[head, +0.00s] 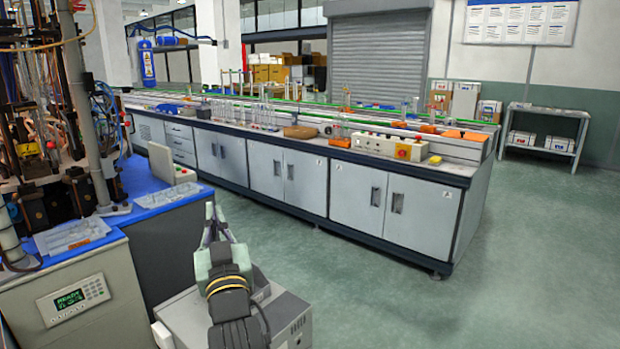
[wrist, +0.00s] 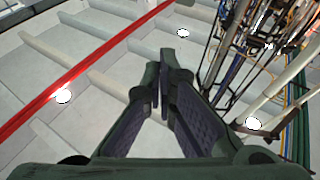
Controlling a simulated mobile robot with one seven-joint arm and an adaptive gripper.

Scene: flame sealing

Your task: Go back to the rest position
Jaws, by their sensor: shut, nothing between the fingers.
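My gripper (head: 214,216) points up in the head view, in the lower left-centre, above a grey box-like body at the bottom. It is apart from the bench and the machine. In the wrist view my gripper (wrist: 164,85) has its fingertips together with nothing between them. Behind the fingers the wrist view shows the ceiling with beams and round lights.
A machine with a keypad panel (head: 74,299) and blue top (head: 150,190) stands close at left. A long bench (head: 290,180) with glassware runs across the middle. A shelf table (head: 545,135) stands at back right. The green floor (head: 400,305) at right is clear.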

